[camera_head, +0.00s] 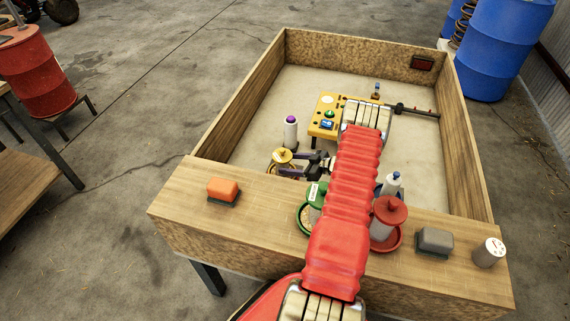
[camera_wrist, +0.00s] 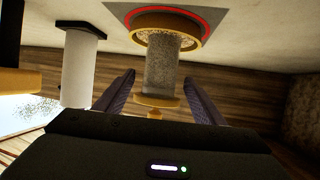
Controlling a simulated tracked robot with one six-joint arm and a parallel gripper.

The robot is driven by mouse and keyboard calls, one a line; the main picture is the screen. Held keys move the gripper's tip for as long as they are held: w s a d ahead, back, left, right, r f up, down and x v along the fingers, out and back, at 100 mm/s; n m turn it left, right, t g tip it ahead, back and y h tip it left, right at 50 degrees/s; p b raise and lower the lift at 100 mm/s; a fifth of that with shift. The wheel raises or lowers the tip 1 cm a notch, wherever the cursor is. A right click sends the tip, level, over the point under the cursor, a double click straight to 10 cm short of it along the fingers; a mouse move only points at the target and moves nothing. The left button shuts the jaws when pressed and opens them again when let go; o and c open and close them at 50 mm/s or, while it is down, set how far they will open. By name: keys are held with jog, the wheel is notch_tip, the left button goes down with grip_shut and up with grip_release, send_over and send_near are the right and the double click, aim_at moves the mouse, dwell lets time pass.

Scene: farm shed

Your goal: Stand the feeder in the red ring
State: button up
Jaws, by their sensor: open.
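The feeder has a yellow lid and yellow dish (camera_head: 283,156) and stands inside the wooden box, near its front left. In the wrist view, where the floor is at the top, the feeder's grain-filled clear tube (camera_wrist: 162,62) stands upright on its yellow dish. The red ring (camera_wrist: 152,9) shows as a band around the dish, on a grey plate. The dish appears to sit within the ring. My gripper (camera_head: 294,164) is open, also in the wrist view (camera_wrist: 159,82), with one finger on each side of the feeder, apart from it. I cannot make out the ring in the head view.
A white cylinder with a purple knob (camera_head: 290,131) stands close behind the feeder. A yellow bench (camera_head: 322,123) is farther back. The front ledge holds an orange block (camera_head: 223,189), a green feeder (camera_head: 316,197), a red feeder (camera_head: 389,212), a grey block (camera_head: 434,240) and a dial (camera_head: 490,252).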

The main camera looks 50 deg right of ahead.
jog(key=v, duration=0.8)
jog(key=shift+w+r, duration=0.1)
jog(key=shift+r, duration=0.05)
dwell(0.5)
